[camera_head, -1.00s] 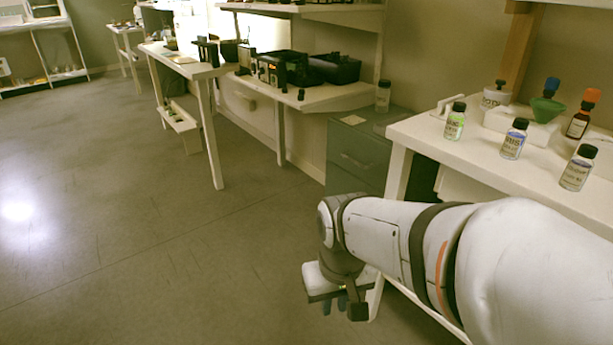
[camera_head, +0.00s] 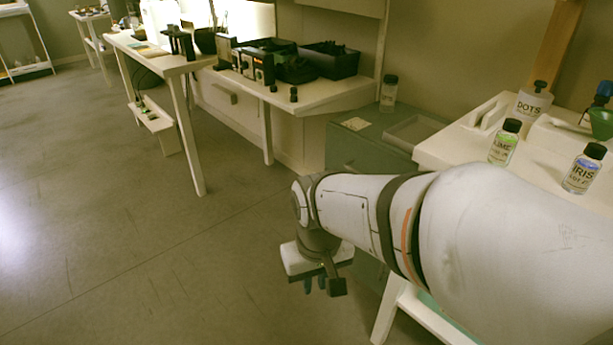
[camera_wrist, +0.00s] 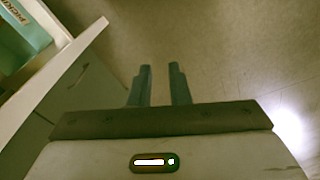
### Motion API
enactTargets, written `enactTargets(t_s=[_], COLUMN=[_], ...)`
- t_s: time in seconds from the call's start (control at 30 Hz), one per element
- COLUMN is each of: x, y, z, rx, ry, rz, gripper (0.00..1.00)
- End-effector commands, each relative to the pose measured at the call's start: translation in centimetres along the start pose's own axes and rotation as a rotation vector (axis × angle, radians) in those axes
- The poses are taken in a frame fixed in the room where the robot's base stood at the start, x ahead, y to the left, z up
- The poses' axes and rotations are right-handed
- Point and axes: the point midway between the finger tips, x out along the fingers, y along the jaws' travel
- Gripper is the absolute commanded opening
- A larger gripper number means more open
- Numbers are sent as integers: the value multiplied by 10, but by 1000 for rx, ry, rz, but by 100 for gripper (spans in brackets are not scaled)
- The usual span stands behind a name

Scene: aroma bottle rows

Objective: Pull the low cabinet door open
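A low grey-green cabinet (camera_head: 345,150) stands between the two benches, its front partly hidden behind my arm.
The right bench (camera_head: 455,150) holds a lime bottle (camera_head: 504,143), an iris bottle (camera_head: 583,170) and a dots jar (camera_head: 532,101). A clear bottle (camera_head: 388,93) and a shallow tray (camera_head: 415,131) are on the cabinet top. Black bins (camera_head: 330,62) sit on the bench behind. Floor at left is clear.

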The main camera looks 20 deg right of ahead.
Motion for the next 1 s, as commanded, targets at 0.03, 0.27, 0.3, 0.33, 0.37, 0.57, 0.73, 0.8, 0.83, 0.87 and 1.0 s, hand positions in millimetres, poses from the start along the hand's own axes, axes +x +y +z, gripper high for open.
enactTargets(t_s=[0.03,0.27,0.3,0.33,0.37,0.57,0.73,0.8,0.83,0.87,1.0], x=[0,11,15,18,21,44,69,82,88,94,126], y=[2,30,39,46,53,100,138,153,159,165,190], z=[-2,-21,-25,-30,-34,-63,-89,-99,-104,-108,-128], rx=[-4,-86,-110,-130,-151,-295,-430,-489,-514,-540,-671], ry=[-12,-184,-231,-265,-301,-522,-697,-764,-792,-819,-936], rz=[8,139,173,201,228,406,553,613,639,664,783], gripper=[16,16,16,16,16,16,16,16,16,16,16])
